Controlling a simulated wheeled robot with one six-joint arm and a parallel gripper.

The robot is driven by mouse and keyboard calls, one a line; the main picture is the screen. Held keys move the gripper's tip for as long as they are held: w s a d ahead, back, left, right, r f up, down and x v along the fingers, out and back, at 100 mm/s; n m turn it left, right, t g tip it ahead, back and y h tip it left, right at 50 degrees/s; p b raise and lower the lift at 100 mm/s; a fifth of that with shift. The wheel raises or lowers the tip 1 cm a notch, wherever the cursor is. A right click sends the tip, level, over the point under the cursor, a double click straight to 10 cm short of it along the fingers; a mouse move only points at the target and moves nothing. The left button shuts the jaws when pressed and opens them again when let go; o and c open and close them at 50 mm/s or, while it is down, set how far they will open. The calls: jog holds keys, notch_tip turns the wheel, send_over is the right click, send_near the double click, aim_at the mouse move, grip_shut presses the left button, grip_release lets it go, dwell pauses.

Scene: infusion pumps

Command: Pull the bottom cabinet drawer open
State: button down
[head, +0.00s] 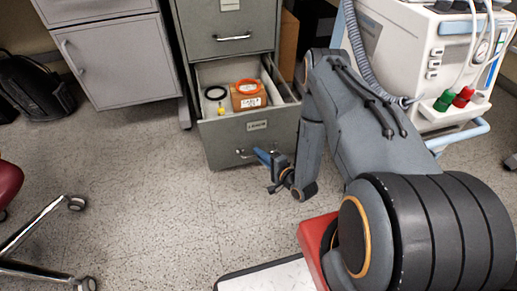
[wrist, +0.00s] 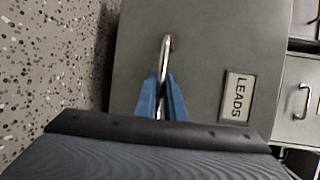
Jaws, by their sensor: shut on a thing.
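The bottom drawer (head: 224,140) of the grey filing cabinet (head: 201,33) stands pulled out, with its inside showing in the head view. Its front also fills much of the wrist view (wrist: 205,60), with a label reading LEADS (wrist: 237,97). My gripper (head: 256,156) is at the drawer front in the head view. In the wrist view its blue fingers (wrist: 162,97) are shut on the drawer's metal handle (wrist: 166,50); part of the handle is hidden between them.
A white medical machine (head: 410,50) with hoses stands at the right. A grey cabinet (head: 115,60) and black backpack (head: 33,90) are at the left. A chair base (head: 40,225) stands at the lower left. The speckled floor before the drawer is clear.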

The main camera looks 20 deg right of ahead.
jog(key=shift+s+d, duration=0.15)
jog(key=c, duration=2.1)
grip_release()
jog(key=p+v, duration=0.2)
jog(key=v, duration=0.5)
jog(key=shift+s+d+p, duration=0.1)
jog(key=shift+s+p, duration=0.2)
jog(key=shift+s, duration=0.1)
